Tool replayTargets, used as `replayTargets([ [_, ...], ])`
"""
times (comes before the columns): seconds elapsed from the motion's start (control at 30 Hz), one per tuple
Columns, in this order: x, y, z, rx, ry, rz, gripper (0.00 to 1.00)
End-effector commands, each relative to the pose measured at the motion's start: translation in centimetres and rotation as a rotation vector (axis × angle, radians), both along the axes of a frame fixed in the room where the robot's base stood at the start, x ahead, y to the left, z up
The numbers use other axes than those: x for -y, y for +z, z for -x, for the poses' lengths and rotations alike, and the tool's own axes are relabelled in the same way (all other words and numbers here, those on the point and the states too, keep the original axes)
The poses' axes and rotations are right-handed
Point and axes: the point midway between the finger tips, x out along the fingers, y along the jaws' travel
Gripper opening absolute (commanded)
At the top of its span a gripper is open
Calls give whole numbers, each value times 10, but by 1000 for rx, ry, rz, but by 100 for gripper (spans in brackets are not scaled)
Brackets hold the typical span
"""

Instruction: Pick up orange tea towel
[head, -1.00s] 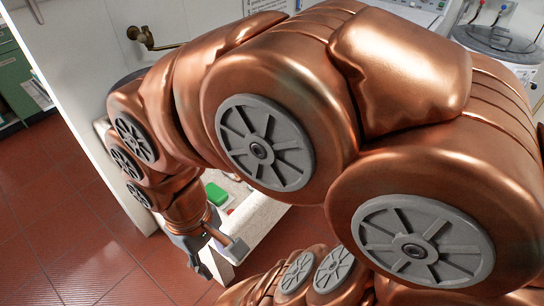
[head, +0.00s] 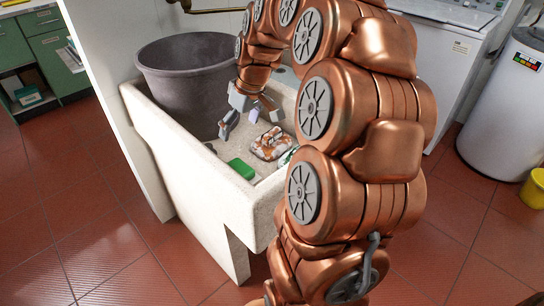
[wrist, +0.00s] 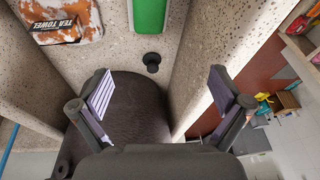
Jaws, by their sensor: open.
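The orange tea towel (head: 268,148) is a folded orange-and-white bundle lying in the stone sink (head: 190,150). In the wrist view the towel (wrist: 60,20) is at the top left, with a dark "TEA TOWEL" label, partly cut off by the frame edge. My gripper (head: 240,120) is over the sink, to the left of the towel in the head view and apart from it. In the wrist view my gripper (wrist: 161,92) has its two fingers wide apart, with nothing held between them.
A big dark grey tub (head: 185,80) stands in the sink behind and left of my gripper. A green block (head: 241,168) lies near the sink's front wall. A dark round plug (wrist: 152,62) shows in the wrist view. A washing machine (head: 455,60) and white cylinder (head: 505,110) stand right.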

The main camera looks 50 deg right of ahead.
Motion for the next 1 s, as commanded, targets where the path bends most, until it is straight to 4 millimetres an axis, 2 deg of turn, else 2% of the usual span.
replayTargets([
  [0.03,28,-22,-6,24,-20,6,100],
  [0.2,105,-49,-13,87,-54,42,100],
  [0.3,137,-58,-12,110,-69,60,100],
  [0.4,155,-62,-10,123,-77,74,100],
  [0.53,162,-69,-12,126,-80,79,100],
  [1.0,163,-105,-30,124,-78,77,100],
])
